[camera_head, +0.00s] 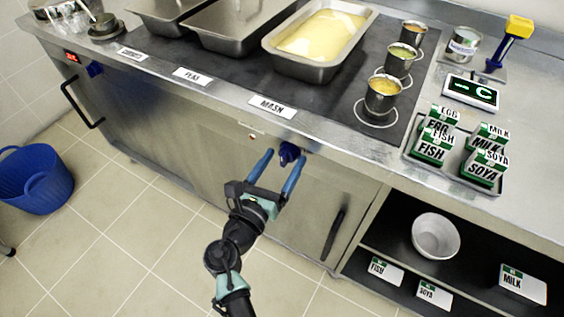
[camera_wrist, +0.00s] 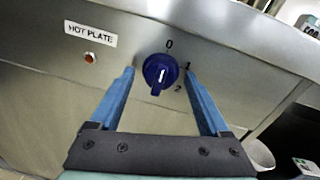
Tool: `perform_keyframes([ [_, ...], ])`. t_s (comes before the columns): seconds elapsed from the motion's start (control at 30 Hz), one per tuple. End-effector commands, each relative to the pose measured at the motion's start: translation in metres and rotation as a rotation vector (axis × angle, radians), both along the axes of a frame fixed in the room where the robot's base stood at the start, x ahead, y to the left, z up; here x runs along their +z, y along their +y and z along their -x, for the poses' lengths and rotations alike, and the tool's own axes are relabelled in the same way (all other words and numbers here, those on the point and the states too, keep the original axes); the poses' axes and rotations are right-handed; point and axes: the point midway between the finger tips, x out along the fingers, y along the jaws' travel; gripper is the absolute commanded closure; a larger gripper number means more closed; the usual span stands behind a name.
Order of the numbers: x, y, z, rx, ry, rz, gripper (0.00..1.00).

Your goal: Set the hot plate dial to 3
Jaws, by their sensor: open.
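The hot plate dial (camera_wrist: 160,72) is a dark blue knob on the steel front panel, right of the HOT PLATE label (camera_wrist: 90,34) in the wrist view. A white mark on its handle runs roughly downward. I can read 0 above it, 1 to its right and 2 at its lower right; no 3 is visible. The dial (camera_head: 289,153) also shows in the head view, below the MASH sign. My gripper (camera_head: 284,156) is open, with one blue finger on each side of the dial. In the wrist view the gripper (camera_wrist: 158,74) shows no clear contact with it.
A red indicator light (camera_wrist: 90,58) sits left of the dial. Another blue knob (camera_head: 95,69) is farther left on the front. Food pans (camera_head: 318,70) and small pots stand on the counter above. A cupboard handle (camera_head: 333,235) and open shelf (camera_head: 385,240) are at lower right.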

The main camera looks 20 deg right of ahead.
Motion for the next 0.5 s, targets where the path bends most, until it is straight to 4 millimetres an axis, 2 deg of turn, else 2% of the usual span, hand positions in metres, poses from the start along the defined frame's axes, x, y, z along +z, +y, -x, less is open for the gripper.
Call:
perform_keyframes([
  [0.2, 0.0000, -0.0004, 0.0000, -0.001, 0.000, 0.000, 0.20],
  [0.5, 0.0000, -0.0002, 0.0002, -0.001, 0.000, 0.000, 0.74],
])
